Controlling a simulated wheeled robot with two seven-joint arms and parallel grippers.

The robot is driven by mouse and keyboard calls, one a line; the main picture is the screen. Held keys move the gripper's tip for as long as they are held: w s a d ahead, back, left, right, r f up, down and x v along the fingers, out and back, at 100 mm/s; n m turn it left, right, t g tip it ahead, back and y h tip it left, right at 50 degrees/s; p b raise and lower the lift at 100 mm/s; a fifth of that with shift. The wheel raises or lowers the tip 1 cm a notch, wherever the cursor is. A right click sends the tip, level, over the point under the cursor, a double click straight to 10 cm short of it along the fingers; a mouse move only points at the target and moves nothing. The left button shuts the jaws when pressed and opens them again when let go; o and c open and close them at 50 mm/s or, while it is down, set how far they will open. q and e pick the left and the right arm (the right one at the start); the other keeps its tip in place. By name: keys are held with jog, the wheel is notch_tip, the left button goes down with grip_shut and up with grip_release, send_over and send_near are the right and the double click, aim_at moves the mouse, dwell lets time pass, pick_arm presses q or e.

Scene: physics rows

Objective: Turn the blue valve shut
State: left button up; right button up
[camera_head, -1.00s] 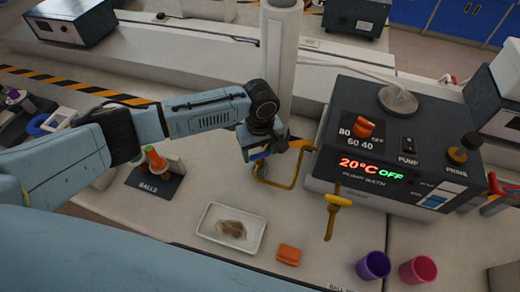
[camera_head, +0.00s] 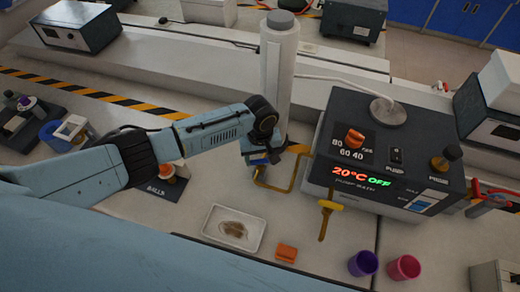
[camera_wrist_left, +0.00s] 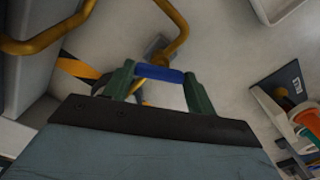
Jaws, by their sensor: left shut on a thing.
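The blue valve handle (camera_wrist_left: 160,74) lies across between the two green fingertips of my left gripper (camera_wrist_left: 158,80) in the left wrist view. The gripper is shut on it. In the head view my left gripper (camera_head: 260,158) is at the brass pipe (camera_head: 278,187) left of the pump bath, and the blue handle (camera_head: 257,162) shows only as a small patch at the fingers. The exact angle of the handle to the pipe is hard to tell. My right gripper is not in view.
A white tray (camera_head: 212,232), an orange block (camera_head: 286,253), a purple cup (camera_head: 363,263) and a pink cup (camera_head: 403,269) lie nearer. A white column (camera_head: 278,70) stands behind.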

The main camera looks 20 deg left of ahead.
aim_at(260, 160)
pick_arm(q)
jog(key=shift+r+m+p, duration=0.1)
jog(key=shift+m+p, duration=0.65)
jog(key=shift+m, duration=0.25)
jog(key=shift+m+p, duration=0.7)
jog(key=shift+m, duration=1.1)
jog(key=o, duration=1)
notch_tip(260, 160, up, 13)
jog(key=shift+r+p, duration=0.15)
jog(key=shift+p, duration=0.45)
